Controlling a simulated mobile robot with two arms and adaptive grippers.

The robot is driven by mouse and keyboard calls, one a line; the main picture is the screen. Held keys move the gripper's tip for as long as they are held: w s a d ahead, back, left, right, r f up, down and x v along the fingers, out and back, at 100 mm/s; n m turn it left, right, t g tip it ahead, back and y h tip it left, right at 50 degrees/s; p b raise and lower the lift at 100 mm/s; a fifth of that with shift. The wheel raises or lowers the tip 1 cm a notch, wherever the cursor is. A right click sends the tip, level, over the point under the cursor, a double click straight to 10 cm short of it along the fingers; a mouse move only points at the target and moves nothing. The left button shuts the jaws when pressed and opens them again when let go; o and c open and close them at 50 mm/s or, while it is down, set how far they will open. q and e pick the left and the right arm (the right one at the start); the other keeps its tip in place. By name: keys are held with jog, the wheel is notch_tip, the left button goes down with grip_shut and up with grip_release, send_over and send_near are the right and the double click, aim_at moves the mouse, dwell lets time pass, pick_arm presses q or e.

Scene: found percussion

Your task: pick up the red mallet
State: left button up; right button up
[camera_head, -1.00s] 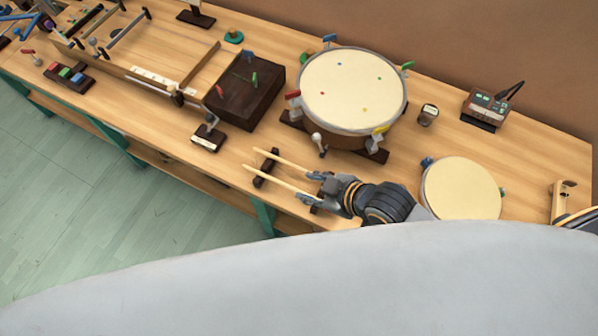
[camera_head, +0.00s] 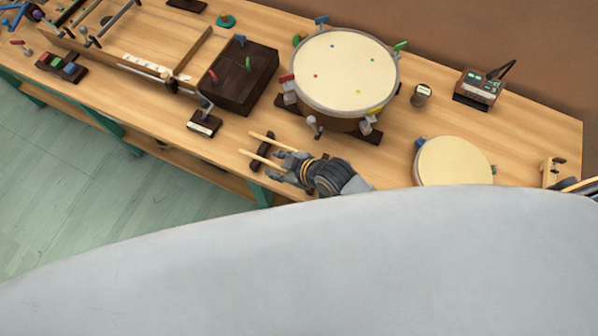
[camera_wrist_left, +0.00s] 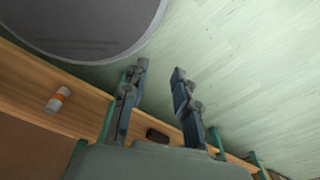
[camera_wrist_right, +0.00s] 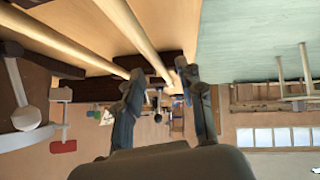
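I cannot surely pick out the red mallet; a small red-headed piece (camera_head: 17,42) lies at the far left of the table in the head view, too small to name. My right gripper (camera_head: 278,165) is at the table's front edge, over the near ends of two pale wooden sticks (camera_head: 262,136) on a dark rest (camera_head: 256,161). In the right wrist view its fingers (camera_wrist_right: 163,98) are apart, with a stick end near the gap; nothing is clearly gripped. My left gripper (camera_wrist_left: 160,95) shows only in its wrist view, fingers apart and empty.
A large drum (camera_head: 345,70) with coloured clamps stands behind my right gripper, a pale-headed mallet (camera_head: 312,124) before it. A smaller drum (camera_head: 453,162) is to the right. A dark box (camera_head: 238,78) and a wooden frame (camera_head: 195,55) stand left. Green floor lies in front.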

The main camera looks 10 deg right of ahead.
jog(key=shift+x, duration=1.1)
grip_shut()
jog(key=shift+r, duration=0.1)
